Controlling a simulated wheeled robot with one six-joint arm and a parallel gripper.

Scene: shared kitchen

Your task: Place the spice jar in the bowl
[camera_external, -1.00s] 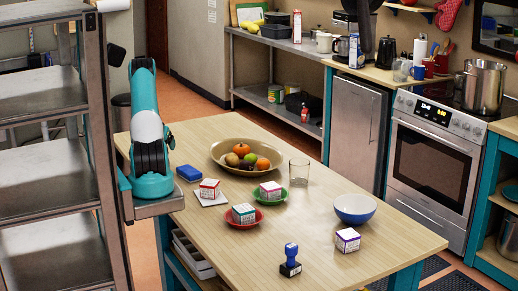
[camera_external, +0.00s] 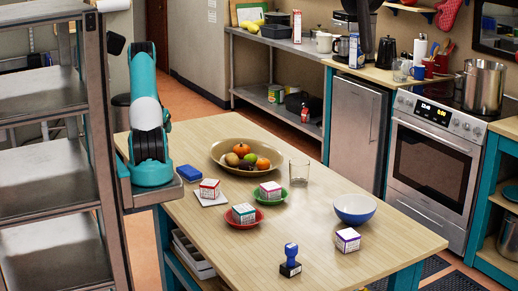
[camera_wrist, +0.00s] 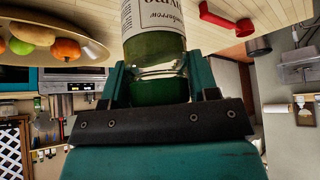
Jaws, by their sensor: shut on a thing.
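In the wrist view my gripper (camera_wrist: 158,78) is shut on a glass jar (camera_wrist: 155,50) with green contents and a white printed label, taken to be the spice jar. The jar lies between the two teal fingers, and its far end is cut off by the top edge. In the external view my arm stands folded at the left of the table; the gripper and jar cannot be made out there. A blue bowl (camera_external: 354,212) sits on the right part of the table, far from my arm. It looks empty.
Shelving (camera_external: 45,160) stands close left of my arm.

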